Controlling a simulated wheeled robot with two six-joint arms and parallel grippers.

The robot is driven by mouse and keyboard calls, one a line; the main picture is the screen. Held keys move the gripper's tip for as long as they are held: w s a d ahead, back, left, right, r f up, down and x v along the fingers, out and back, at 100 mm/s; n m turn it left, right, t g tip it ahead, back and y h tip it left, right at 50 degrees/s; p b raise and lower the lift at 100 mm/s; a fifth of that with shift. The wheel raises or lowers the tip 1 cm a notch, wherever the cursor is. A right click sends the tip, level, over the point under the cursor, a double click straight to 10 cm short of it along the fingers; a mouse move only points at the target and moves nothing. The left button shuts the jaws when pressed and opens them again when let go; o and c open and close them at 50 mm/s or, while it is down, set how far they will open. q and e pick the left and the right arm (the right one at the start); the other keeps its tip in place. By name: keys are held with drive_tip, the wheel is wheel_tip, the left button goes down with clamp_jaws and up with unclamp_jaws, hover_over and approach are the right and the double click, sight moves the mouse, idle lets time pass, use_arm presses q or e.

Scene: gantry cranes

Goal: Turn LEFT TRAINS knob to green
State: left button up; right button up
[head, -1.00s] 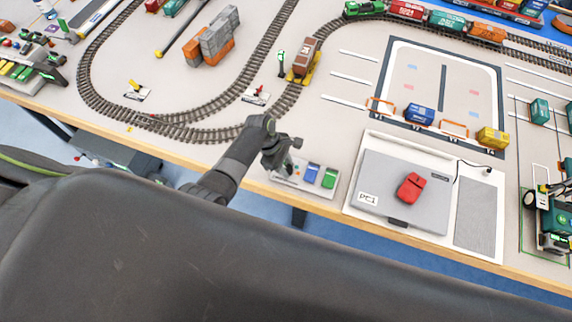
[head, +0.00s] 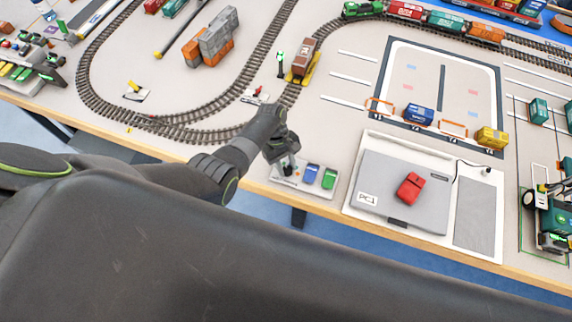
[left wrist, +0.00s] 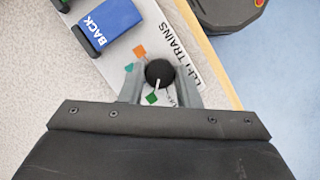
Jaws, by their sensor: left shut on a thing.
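The LEFT TRAINS panel (head: 316,189) is a light box near the table's front edge, with a blue button (head: 311,172) and a green button (head: 330,177). An orange mark (left wrist: 139,51) and a teal mark (left wrist: 129,68) lie beside the knob. My left gripper (head: 287,164) is over the panel's left end and shut on the knob, one finger on each side. The knob is hard to make out in the head view. My right gripper is not in view.
Train track (head: 180,134) curves behind my left arm. A brown wagon (head: 303,59) stands on the track. The table's front edge is close.

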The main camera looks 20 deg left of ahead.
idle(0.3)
use_arm(q)
drive_tip(key=o, duration=1)
drive_tip(key=shift+c, duration=0.2)
drive_tip(key=shift+r, duration=0.1)
drive_tip(key=shift+w+a+r, duration=0.1)
drive_tip(key=shift+r, duration=0.15)
drive_tip(key=v, duration=1.6)
drive_tip(key=shift+r, duration=0.35)
drive_tip(key=shift+f, duration=0.1)
